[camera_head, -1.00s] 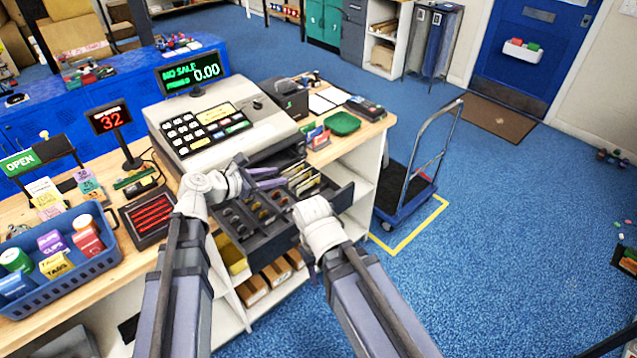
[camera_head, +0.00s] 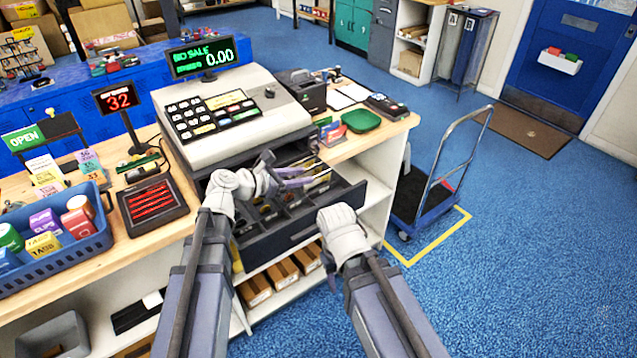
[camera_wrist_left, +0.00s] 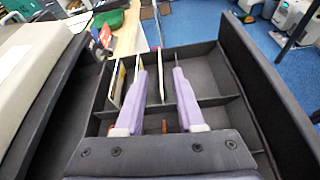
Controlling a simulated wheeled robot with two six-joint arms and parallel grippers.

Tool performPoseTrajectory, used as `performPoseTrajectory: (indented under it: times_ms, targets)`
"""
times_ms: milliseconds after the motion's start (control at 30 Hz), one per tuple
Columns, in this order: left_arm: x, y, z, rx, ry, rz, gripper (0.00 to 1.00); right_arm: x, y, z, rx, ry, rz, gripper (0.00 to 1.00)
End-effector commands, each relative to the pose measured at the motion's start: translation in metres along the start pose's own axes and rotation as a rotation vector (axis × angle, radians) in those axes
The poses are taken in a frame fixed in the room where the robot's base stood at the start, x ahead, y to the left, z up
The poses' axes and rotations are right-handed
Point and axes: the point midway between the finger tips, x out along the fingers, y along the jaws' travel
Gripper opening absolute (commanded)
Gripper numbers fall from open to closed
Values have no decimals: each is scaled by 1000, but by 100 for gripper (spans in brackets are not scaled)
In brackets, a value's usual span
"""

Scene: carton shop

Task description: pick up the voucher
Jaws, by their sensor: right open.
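An open cash drawer (camera_head: 290,239) sticks out under the register. It also shows in the left wrist view (camera_wrist_left: 245,90), with thin upright pale pieces (camera_wrist_left: 119,85) in its far compartments. I cannot tell which of these, if any, is the voucher. My left gripper (camera_head: 306,177) is over the drawer, and its two purple fingers point at the far compartments. In the left wrist view its fingers (camera_wrist_left: 160,82) are apart, with a thin upright edge seen between them and no clear hold. My right gripper (camera_head: 342,226) is at the drawer's front; its fingertips are hidden.
The register (camera_head: 215,115) stands behind the drawer on a wooden counter. A green tray (camera_head: 361,121) and a card terminal (camera_head: 386,106) are right of it. A blue basket (camera_head: 60,250) of small packs is at left. A trolley (camera_head: 430,200) stands at right beside open floor.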

Motion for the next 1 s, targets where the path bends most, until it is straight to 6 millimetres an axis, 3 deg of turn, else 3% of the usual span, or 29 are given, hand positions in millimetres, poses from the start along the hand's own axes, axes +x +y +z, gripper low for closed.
performPoseTrajectory:
  times_ms: [133,433,600,733,1000]
  targets:
    - [19,0,-2,2,0,-3,38,9,-1,0,0,0,0,50]
    - [31,0,-6,2,0,-2,38,17,-2,-1,0,0,0,50]
    - [55,1,-16,1,-1,-2,38,35,-3,-2,0,0,0,50]
    - [71,1,-12,2,0,-3,38,38,-4,-2,0,0,0,50]
    - [72,0,-11,1,0,0,36,37,-4,-2,0,0,0,50]
